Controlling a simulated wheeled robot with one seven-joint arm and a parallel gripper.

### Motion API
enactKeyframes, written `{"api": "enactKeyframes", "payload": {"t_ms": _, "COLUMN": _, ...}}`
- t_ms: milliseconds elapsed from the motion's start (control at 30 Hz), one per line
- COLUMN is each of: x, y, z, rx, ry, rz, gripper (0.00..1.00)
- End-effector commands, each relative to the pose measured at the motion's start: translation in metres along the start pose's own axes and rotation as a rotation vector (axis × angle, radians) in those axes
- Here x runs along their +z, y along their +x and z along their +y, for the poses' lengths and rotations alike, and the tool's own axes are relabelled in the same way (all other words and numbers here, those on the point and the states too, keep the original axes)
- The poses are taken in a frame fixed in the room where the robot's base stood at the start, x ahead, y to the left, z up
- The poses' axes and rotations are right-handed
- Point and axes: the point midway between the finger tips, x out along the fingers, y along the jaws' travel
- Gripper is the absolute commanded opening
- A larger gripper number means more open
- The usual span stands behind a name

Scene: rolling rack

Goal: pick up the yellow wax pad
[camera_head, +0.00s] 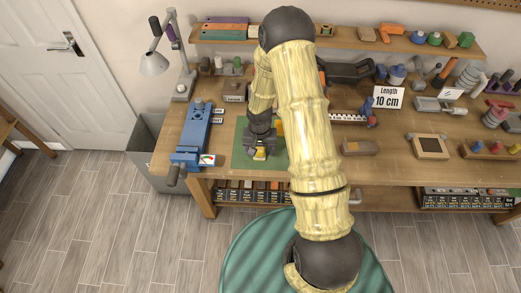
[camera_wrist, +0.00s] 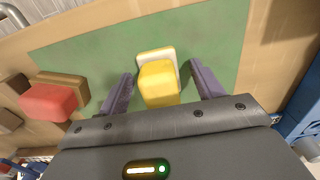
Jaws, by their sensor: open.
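The yellow wax pad (camera_wrist: 159,84) is a yellow block with a pale, whitish part at its far end. It lies on the green mat (camera_wrist: 215,32) in the wrist view. My gripper (camera_wrist: 160,76) is open, with one dark finger on each side of the pad and a visible gap on both sides. In the head view my gripper (camera_head: 260,148) points down over the green mat (camera_head: 241,160) near the bench's front edge. The pad (camera_head: 260,153) shows there only as a small yellow patch, mostly hidden by my gripper.
A red block on a wooden piece (camera_wrist: 50,102) sits left of the pad in the wrist view. A blue vise-like tool (camera_head: 194,135) stands left of the mat. A brown block (camera_head: 361,147) and a framed wooden pad (camera_head: 430,146) lie to the right. My arm hides the bench middle.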

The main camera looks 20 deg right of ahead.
Motion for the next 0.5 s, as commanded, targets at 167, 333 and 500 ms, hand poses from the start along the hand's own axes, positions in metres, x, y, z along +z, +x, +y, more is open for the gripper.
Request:
{"api": "enactKeyframes", "payload": {"t_ms": 167, "x": -0.0001, "y": -0.0001, "z": 0.0005, "rx": 0.0, "ry": 0.001, "rz": 0.0, "gripper": 0.66}}
{"api": "enactKeyframes", "payload": {"t_ms": 333, "x": 0.0001, "y": -0.0002, "z": 0.0002, "rx": 0.0, "ry": 0.0, "rz": 0.0, "gripper": 0.6}}
{"api": "enactKeyframes", "payload": {"t_ms": 500, "x": 0.0003, "y": -0.0002, "z": -0.0003, "rx": 0.0, "ry": -0.001, "rz": 0.0, "gripper": 0.27}}
